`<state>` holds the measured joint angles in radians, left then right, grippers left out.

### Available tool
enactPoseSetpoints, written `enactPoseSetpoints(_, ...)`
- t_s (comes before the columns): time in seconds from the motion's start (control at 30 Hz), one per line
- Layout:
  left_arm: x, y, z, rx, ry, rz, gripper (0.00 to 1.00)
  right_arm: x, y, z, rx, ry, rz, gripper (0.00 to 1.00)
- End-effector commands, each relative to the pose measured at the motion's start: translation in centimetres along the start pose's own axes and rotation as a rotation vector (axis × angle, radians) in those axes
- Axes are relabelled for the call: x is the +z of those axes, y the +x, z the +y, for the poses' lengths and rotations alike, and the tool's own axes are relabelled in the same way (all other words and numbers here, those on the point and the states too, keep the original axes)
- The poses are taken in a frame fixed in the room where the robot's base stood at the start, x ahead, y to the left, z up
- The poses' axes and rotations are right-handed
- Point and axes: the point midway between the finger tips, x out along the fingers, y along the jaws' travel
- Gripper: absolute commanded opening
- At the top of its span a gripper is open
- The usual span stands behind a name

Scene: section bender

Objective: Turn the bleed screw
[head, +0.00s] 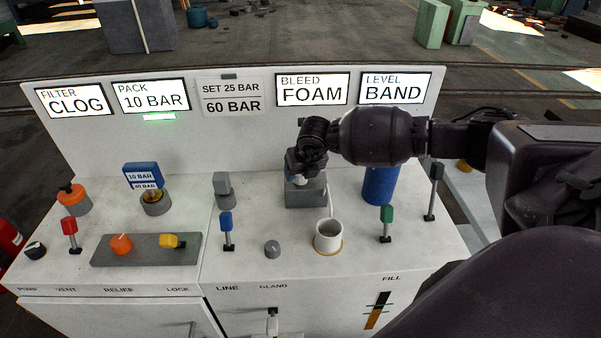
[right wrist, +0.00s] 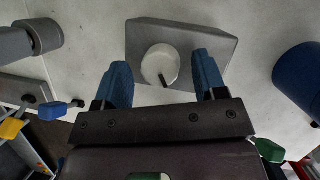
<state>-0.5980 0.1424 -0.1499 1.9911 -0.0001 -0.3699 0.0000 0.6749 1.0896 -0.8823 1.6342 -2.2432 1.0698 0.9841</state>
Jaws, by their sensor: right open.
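The bleed screw (right wrist: 160,66) is a round white knob with a dark mark on a grey block (right wrist: 205,42), seen from above in the right wrist view. In the head view the grey block (head: 306,193) stands below the BLEED FOAM sign, and the screw is mostly hidden by my right gripper (head: 302,172). In the right wrist view my right gripper (right wrist: 163,85) is open, with one blue fingertip on each side of the screw. Gaps show between fingers and screw, and I cannot tell their height above it. My left gripper is not in view.
A white cup (head: 328,237) stands in front of the block. A blue cylinder (head: 380,186) and a green-topped lever (head: 386,222) are to the right. A blue-topped lever (head: 226,229) and a grey fitting (head: 223,190) are to the left. Signs line the back panel (head: 230,140).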

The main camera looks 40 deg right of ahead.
Motion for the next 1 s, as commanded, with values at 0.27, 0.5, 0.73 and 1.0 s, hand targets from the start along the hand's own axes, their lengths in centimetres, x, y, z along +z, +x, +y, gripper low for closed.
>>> enactPoseSetpoints(0.27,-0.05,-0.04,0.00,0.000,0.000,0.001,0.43,0.01,0.61,0.04,0.001,-0.001,-0.001,0.65)
enactPoseSetpoints(0.5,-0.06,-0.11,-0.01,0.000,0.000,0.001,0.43,0.01,0.58,0.03,0.001,-0.001,-0.001,0.48)
enactPoseSetpoints(0.73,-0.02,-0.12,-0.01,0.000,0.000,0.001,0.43,0.01,0.58,0.05,0.001,-0.001,-0.001,0.17)
enactPoseSetpoints(1.0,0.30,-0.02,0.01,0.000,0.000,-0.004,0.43,-0.01,0.62,0.03,0.014,-0.034,0.001,0.17)
